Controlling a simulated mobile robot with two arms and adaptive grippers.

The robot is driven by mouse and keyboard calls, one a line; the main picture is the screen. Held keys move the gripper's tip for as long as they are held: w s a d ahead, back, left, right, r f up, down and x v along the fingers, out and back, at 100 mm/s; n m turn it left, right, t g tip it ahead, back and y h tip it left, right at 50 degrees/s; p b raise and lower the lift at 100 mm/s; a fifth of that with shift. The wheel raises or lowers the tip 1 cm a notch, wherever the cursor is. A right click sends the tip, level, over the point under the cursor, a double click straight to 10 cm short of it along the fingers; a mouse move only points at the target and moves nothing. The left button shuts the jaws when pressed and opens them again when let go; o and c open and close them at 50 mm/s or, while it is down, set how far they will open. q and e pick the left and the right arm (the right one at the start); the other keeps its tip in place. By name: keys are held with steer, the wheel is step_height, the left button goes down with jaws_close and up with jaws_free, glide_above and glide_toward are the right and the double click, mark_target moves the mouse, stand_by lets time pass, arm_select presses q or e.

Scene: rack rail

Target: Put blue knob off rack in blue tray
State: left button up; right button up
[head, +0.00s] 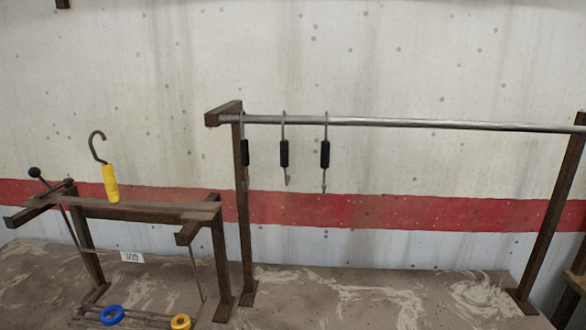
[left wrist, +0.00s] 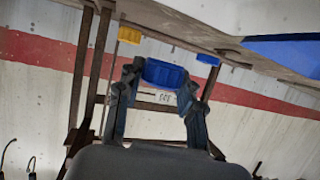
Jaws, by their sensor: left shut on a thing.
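In the left wrist view, which looks upside down, my left gripper (left wrist: 160,80) is shut on a blue knob (left wrist: 165,73), a ribbed blue piece between the two fingertips. It looks clear of the rack. Another blue piece (left wrist: 208,59) shows to its right and a yellow piece (left wrist: 129,35) to its left. The head view shows a blue ring (head: 112,315) and a yellow ring (head: 180,322) at the low bars of the rack (head: 140,211). A large blue surface (left wrist: 285,50) at the upper right may be the blue tray; I cannot be sure. My right gripper is in neither view.
A tall frame with a metal rail (head: 430,124) carries several black-handled hooks (head: 284,154). A yellow-handled hook (head: 111,183) stands above the rack's top board. A white 309 tag (head: 132,257) is on the rack. The table (head: 380,300) under the rail is clear.

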arm_select(q)
steer(key=s+d+r+m+h, duration=0.1)
steer(key=d+r+h, duration=0.15)
steer(key=d, duration=0.85)
steer(key=w+a+f+n+y, duration=0.15)
steer(key=a+y, duration=0.25)
steer(key=a, duration=1.3)
steer(key=w+a+r+n+y, duration=0.1)
steer(key=a+r, duration=0.7)
steer(key=a, duration=0.4)
steer(key=shift+a+r+n+g, duration=0.2)
steer(key=shift+a+n+g, duration=0.1)
steer(key=shift+n, duration=0.05)
steer(key=shift+w, duration=0.15)
